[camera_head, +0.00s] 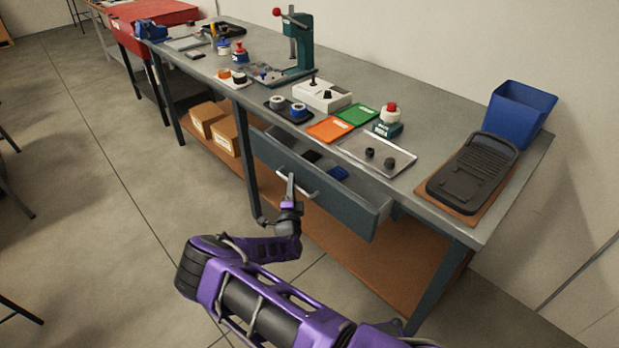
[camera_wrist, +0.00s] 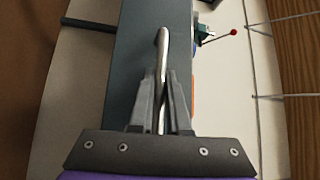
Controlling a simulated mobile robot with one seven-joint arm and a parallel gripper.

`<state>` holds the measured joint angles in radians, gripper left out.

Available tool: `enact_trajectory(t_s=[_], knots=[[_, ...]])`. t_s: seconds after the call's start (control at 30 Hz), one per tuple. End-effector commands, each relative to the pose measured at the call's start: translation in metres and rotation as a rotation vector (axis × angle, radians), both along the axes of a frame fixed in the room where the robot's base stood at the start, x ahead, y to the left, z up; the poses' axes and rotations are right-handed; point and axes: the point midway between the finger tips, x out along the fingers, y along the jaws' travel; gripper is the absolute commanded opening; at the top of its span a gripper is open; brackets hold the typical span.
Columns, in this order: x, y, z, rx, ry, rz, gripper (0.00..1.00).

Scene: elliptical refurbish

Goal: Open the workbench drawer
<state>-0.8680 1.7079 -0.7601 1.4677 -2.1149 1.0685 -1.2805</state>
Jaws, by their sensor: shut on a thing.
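The workbench drawer (camera_head: 318,196) has a dark grey-blue front and stands partly pulled out from under the workbench top (camera_head: 455,120). Its inside shows, with dark and blue items in it. A silver bar handle (camera_head: 306,190) is on the drawer front. My gripper (camera_head: 291,188) is at the handle, on the near side of the drawer front. In the wrist view, the two grey fingers of my gripper (camera_wrist: 162,92) are shut on the handle (camera_wrist: 162,60), one on each side. The drawer front (camera_wrist: 135,50) lies behind them.
On the bench top are a tray (camera_head: 392,165), a black device (camera_head: 474,172) on a brown board, a blue bin (camera_head: 519,112), a green press (camera_head: 302,40) and several small parts. Cardboard boxes (camera_head: 226,136) sit on the lower shelf.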

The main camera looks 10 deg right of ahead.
Motion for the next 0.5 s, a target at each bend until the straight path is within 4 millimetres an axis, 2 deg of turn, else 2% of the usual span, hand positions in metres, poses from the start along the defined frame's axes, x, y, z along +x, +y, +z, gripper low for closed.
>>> enact_trajectory(t_s=[0.03, 0.2, 0.5], knots=[[-0.009, 0.014, 0.0, 0.0, 0.003, 0.004, 0.0], [-0.037, 0.051, -0.001, 0.0, 0.002, 0.003, 0.0], [-0.077, 0.106, -0.001, 0.001, 0.001, 0.0, 0.0]])
